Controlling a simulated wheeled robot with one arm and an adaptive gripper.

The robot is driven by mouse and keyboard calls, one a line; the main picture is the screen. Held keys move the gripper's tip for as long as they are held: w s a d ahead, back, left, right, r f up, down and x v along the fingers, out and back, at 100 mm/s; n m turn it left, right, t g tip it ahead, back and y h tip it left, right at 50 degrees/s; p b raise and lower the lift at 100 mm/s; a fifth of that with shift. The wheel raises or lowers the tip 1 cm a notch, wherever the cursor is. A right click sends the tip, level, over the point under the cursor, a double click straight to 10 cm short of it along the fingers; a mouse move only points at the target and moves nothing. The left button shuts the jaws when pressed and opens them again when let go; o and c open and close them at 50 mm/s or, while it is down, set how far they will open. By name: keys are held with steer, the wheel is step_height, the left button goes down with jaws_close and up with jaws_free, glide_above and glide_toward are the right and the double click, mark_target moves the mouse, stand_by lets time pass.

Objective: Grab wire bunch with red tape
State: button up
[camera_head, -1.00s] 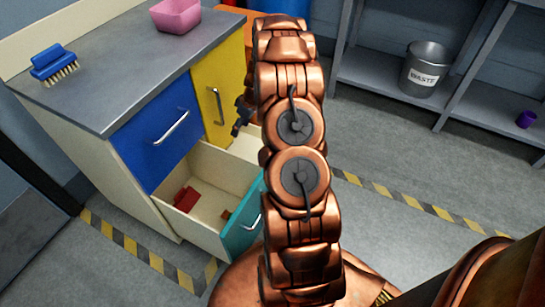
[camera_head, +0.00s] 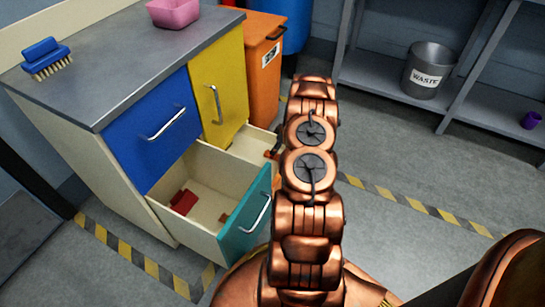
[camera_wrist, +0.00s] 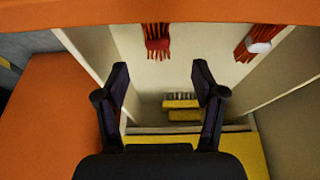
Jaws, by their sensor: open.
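In the wrist view, a bunch of red wires with a dark red tape band (camera_wrist: 157,44) lies in the open drawer (camera_wrist: 270,96), upper centre. A second red bunch with a white band (camera_wrist: 258,46) lies to its right. My gripper (camera_wrist: 160,82) is open and empty over the drawer, its fingertips below the red-taped bunch in the picture, with no contact visible.
A teal-fronted drawer (camera_head: 246,224) is open nearer me, holding a red object (camera_head: 184,202). An orange bin (camera_head: 262,75) stands beside the cabinet. A waste bucket (camera_head: 428,70) is on the shelf at right.

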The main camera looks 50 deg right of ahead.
steer(key=x, duration=0.2)
steer(key=b+x, duration=0.1)
steer(key=x, duration=0.1)
steer(key=b+x, duration=0.1)
steer(key=x, duration=0.1)
steer(key=shift+s+d+f, duration=0.15)
steer(key=shift+d+f, duration=0.05)
steer(key=shift+f, duration=0.15)
steer(key=shift+r, duration=0.1)
steer(key=c, duration=1.2)
steer(key=shift+c, duration=0.2)
